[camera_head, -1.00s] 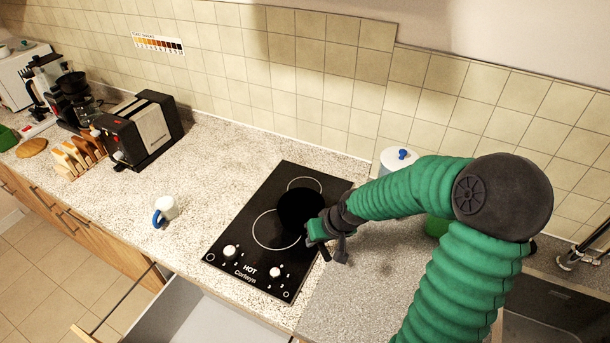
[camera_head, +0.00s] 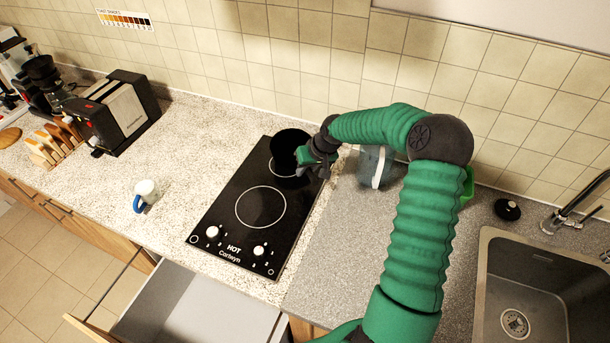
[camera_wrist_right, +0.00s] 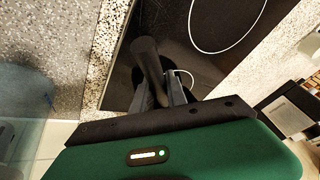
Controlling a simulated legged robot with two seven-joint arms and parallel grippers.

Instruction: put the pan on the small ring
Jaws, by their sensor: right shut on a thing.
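The black pan (camera_head: 288,145) is over the back part of the black hob (camera_head: 225,200). It overlaps the far part of the small ring (camera_head: 286,176), whose near arc shows below it. I cannot tell whether the pan touches the hob. My right gripper (camera_head: 318,166) is at the pan's right side, shut on its dark handle. In the right wrist view the handle (camera_wrist_right: 147,60) stands between the two fingers of my gripper (camera_wrist_right: 159,95). The large ring (camera_head: 260,207) is uncovered at the front. My left gripper is not in view.
A pale blue-grey container (camera_head: 373,167) stands close behind my right forearm. A white mug with a blue handle (camera_head: 146,194) stands left of the hob. A toaster (camera_head: 115,112) is further left, and a sink (camera_head: 540,290) is at right. An open drawer (camera_head: 190,305) lies below the counter.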

